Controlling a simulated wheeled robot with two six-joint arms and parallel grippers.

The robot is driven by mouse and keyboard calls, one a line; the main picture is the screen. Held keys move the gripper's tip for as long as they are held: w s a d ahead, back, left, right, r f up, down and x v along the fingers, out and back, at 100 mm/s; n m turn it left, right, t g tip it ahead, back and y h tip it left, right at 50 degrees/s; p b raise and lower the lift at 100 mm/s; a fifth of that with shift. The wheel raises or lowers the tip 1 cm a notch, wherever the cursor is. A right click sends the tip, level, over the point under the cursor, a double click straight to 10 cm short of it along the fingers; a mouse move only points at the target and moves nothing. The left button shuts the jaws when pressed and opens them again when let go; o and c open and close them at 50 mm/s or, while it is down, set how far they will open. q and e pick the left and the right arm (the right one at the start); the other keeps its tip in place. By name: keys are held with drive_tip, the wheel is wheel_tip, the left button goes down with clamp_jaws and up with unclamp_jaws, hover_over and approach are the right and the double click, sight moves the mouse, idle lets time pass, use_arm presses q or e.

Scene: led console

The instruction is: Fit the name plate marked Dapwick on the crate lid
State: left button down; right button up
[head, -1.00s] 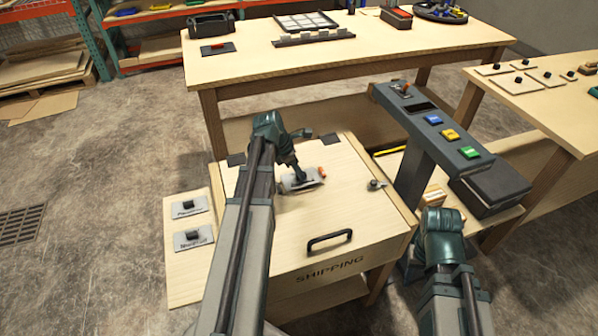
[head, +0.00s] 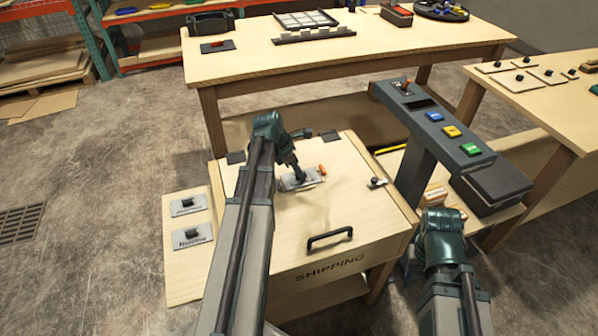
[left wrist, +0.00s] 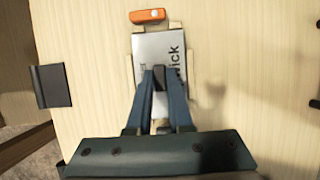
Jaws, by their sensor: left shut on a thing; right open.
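The crate lid (head: 345,205) is shut, with a dark handle near its front edge. My left gripper (head: 302,178) is over the lid's middle and shut on the grip of a silvery name plate (head: 312,176). In the left wrist view the plate (left wrist: 158,58) shows the letters "wick"; my fingers (left wrist: 160,85) hide the rest. The plate lies at a pale frame on the lid, beside an orange part (left wrist: 150,15). I cannot tell if it is fully seated. My right gripper is hidden; only its wrist shows at the lower right.
Two other plates, an upper one (head: 188,205) and a lower one (head: 192,235), lie on a side board left of the crate. A console (head: 435,130) with blue, yellow and green buttons stands right of the lid. A latch (head: 377,183) sits at the lid's right edge.

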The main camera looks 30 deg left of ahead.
use_arm(q)
drive_tip(key=shift+f, duration=0.15)
drive_tip(key=c, duration=0.7)
unclamp_jaws()
drive_tip(key=shift+c, duration=0.2)
drive_tip(key=p+v, duration=1.2)
drive_tip(key=v, duration=0.2)
drive_tip(key=shift+d+f, duration=0.1)
drive_tip(key=shift+d, duration=0.05)
